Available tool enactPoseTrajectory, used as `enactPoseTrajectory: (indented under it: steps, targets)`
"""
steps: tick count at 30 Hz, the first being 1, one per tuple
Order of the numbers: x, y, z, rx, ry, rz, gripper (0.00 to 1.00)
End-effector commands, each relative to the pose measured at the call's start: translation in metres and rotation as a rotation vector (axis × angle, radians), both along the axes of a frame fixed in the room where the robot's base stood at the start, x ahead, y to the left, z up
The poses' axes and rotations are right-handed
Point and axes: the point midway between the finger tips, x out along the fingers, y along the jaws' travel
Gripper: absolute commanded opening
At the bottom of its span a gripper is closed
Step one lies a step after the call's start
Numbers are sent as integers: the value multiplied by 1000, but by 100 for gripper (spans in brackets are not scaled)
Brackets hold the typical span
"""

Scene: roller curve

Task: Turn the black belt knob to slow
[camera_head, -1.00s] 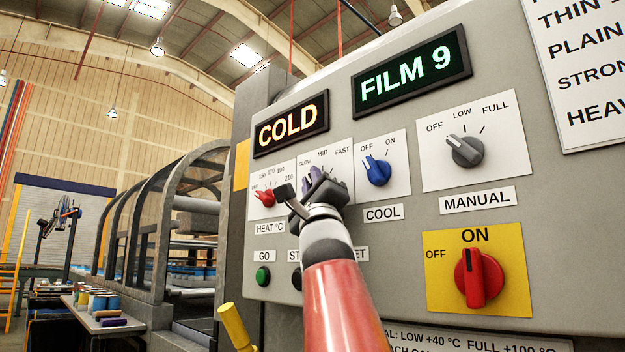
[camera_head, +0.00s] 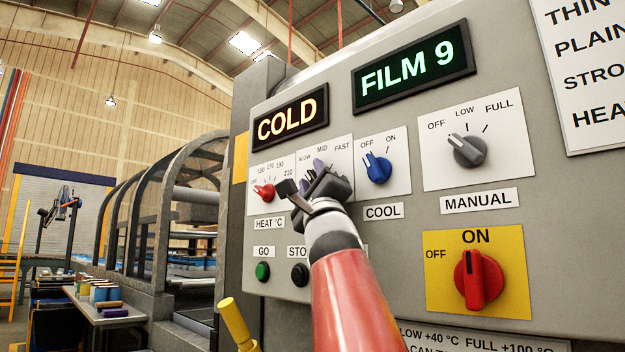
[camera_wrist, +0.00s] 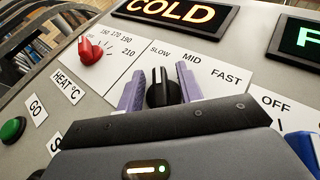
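The black belt knob (camera_wrist: 163,92) sits under the SLOW, MID and FAST marks in the wrist view. Its raised grip points straight up in that picture, toward the word SLOW. My gripper (camera_wrist: 162,90) has its two purple fingers around the knob, one on each side. The fingers stand apart, with gaps to the knob's narrow raised grip. Contact with the round base cannot be told. In the head view my gripper (camera_head: 318,175) covers the knob. The speed label plate (camera_head: 340,153) shows behind it.
The red heat knob (camera_head: 264,191) is close on the left, the blue cool knob (camera_head: 378,168) on the right. The grey manual knob (camera_head: 468,150) and red ON/OFF knob (camera_head: 478,279) are farther right. A green GO button (camera_head: 262,271) and black stop button (camera_head: 300,274) lie below.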

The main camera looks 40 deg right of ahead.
Motion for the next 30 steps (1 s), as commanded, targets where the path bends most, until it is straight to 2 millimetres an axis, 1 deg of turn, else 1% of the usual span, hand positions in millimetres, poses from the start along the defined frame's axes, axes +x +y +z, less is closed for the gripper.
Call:
enactPoseTrajectory:
  steps: [4, 9, 15, 19, 30]
  targets:
    - [-9, 5, -10, 0, -2, 2, 36]
    - [-27, 14, -32, 1, -1, 1, 36]
    - [-44, 23, -51, 1, 0, 1, 36]
    - [-49, 26, -55, 1, 1, 0, 36]
    - [-49, 26, -55, 0, 1, -1, 36]
